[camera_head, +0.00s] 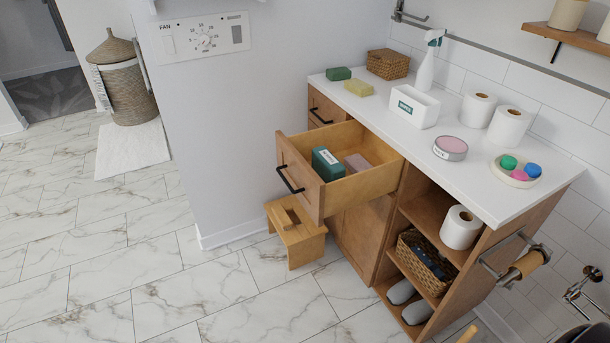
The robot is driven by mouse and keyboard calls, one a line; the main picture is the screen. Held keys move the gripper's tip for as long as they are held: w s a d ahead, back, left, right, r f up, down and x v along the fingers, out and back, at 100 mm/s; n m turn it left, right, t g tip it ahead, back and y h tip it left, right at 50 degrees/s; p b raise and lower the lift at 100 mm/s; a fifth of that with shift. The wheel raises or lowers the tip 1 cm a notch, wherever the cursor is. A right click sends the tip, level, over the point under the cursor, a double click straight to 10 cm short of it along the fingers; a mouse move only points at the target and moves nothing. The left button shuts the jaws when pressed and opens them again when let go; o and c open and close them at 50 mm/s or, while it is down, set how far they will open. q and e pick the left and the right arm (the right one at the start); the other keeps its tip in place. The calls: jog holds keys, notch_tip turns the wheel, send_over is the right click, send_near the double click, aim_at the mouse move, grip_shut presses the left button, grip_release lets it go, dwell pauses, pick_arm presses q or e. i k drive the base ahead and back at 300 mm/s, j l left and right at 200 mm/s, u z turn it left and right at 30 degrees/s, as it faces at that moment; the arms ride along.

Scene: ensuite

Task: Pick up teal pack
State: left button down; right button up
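A teal pack (325,168) with a pale label on its top stands in the open drawer (361,190), near the drawer's front panel. A flat pinkish-brown block (358,163) lies beside it in the drawer. The pack's lower part is hidden by the drawer front. Neither of my grippers shows in the head view.
The drawer juts out left from a wooden cabinet, above a small wooden stool (297,240). The white countertop (405,140) holds a green block (338,73), a yellow block (358,88), a spray bottle (426,70) and rolls. Marble floor at left is mostly clear.

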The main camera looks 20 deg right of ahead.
aim_at(326, 165)
jog(key=i+z, duration=0.1)
jog(key=z, duration=0.4)
jog(key=i+z, duration=0.1)
jog(key=z, duration=0.35)
